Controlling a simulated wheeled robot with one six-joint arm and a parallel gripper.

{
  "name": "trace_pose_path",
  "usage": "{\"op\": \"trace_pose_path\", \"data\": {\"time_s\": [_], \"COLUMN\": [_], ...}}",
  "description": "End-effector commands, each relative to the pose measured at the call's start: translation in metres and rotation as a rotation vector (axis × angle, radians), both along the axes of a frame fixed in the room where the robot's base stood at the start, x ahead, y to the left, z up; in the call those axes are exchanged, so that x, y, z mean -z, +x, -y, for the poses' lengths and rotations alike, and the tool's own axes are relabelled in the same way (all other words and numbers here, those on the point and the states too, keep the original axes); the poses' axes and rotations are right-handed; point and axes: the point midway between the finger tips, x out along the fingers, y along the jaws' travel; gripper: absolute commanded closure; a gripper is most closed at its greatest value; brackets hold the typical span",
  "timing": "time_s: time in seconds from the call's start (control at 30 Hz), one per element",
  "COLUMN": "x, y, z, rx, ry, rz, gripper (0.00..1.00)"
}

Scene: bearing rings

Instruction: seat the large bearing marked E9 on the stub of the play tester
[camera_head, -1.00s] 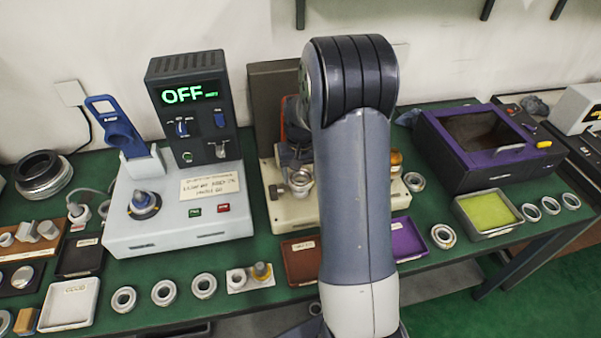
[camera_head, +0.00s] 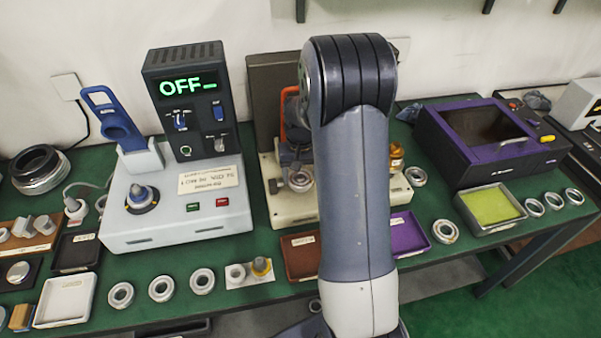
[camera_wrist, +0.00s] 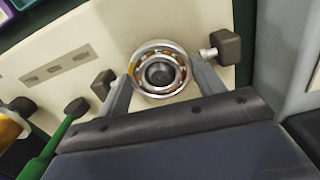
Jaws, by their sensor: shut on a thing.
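The play tester is the beige machine (camera_head: 290,212) at the middle of the bench. Its pale top also shows in the wrist view (camera_wrist: 105,30). My gripper (camera_wrist: 161,72) is shut on a large bearing (camera_wrist: 160,96), a steel ring with orange-brown balls showing. One finger is on each side of it. The bearing also shows over the tester in the head view (camera_head: 300,181). A round grey stub end (camera_wrist: 158,73) shows through the bore, roughly centred. I cannot tell how far down the ring is on it. No E9 mark is readable. My arm hides part of the tester.
Dark knobs flank the bearing, on the right (camera_wrist: 226,47) and left (camera_wrist: 103,84). A green handle (camera_wrist: 55,140) and an amber jar (camera_wrist: 12,125) are at lower left. A white device (camera_head: 180,232) reading OFF stands left of the tester. Loose bearings lie along the front.

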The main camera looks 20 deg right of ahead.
Motion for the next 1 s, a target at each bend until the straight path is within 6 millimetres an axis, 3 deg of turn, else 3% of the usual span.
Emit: {"op": "trace_pose_path", "data": {"time_s": [0.23,0.27,0.53,0.83,1.0], "x": [0.007,0.006,0.006,0.004,-0.018], "y": [0.000,0.000,0.000,0.000,0.001], "z": [0.000,0.000,0.000,0.000,0.000], "rx": [0.000,0.000,0.000,0.000,0.000], "ry": [0.000,0.000,0.000,0.000,-0.001], "rz": [0.001,0.001,0.000,0.000,0.004], "gripper": [0.70,0.34,0.12,0.11,0.11]}}
